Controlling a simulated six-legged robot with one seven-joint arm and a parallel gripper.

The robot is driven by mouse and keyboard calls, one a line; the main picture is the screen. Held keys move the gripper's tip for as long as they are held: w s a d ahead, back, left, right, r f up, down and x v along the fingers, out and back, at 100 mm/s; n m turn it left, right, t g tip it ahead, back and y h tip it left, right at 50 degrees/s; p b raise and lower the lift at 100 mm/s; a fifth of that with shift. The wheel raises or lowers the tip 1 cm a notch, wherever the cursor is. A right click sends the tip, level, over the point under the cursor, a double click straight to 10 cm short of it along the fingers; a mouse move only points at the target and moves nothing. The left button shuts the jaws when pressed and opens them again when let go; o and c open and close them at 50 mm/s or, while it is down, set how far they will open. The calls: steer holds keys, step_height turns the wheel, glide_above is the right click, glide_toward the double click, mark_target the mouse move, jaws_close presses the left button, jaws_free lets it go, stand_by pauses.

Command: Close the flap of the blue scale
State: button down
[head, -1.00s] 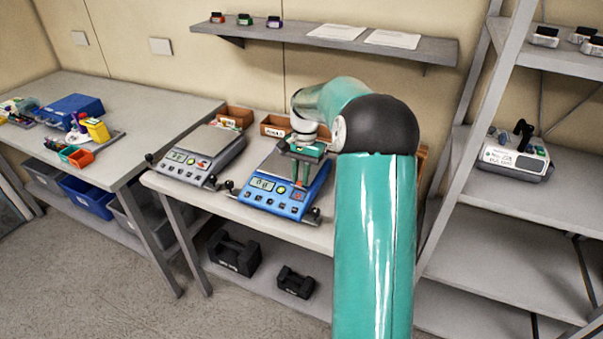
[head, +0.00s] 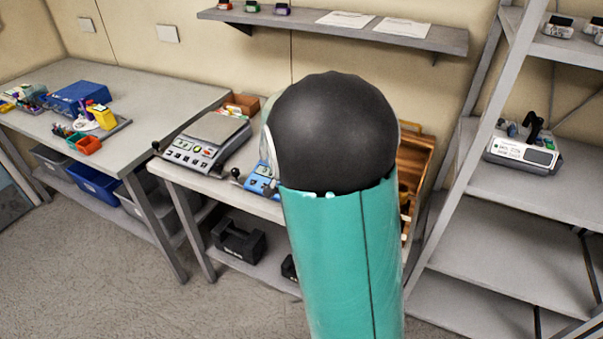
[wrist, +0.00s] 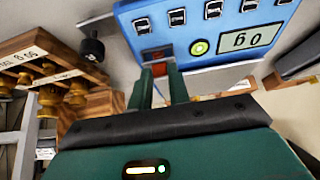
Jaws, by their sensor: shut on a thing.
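The blue scale (head: 263,180) is mostly hidden behind my arm in the head view; only its left front corner shows. In the wrist view the blue scale (wrist: 215,25) fills the top, with its display, round green button and row of dark buttons seen upside down. My gripper (wrist: 162,72) is at a corner of the scale's front panel, its green fingers shut by a small dark and red part. That part appears to be the flap (wrist: 157,54). The fingers hide much of it, and I cannot tell how far it is open.
A grey scale (head: 205,140) stands on the bench left of the blue one. A wooden rack with brass weights (wrist: 50,80) is close by in the wrist view. A metal shelf unit (head: 500,180) stands at the right. A wall shelf (head: 340,25) hangs above.

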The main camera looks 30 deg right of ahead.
steer(key=shift+s+a+f+t+h, duration=0.1)
steer(key=shift+a+f+t+h, duration=0.15)
steer(key=shift+h, duration=0.25)
steer(key=shift+a+f+t+h, duration=0.2)
steer(key=shift+t+h, duration=0.15)
steer(key=shift+h, duration=0.15)
steer(key=shift+s+f+t+h, duration=0.2)
steer(key=shift+f+t+h, duration=0.4)
steer(key=shift+h, duration=0.5)
steer(key=c, duration=1.3)
jaws_free()
steer(key=v, duration=1.4)
steer(key=shift+a+f, duration=0.1)
steer(key=shift+f, duration=0.15)
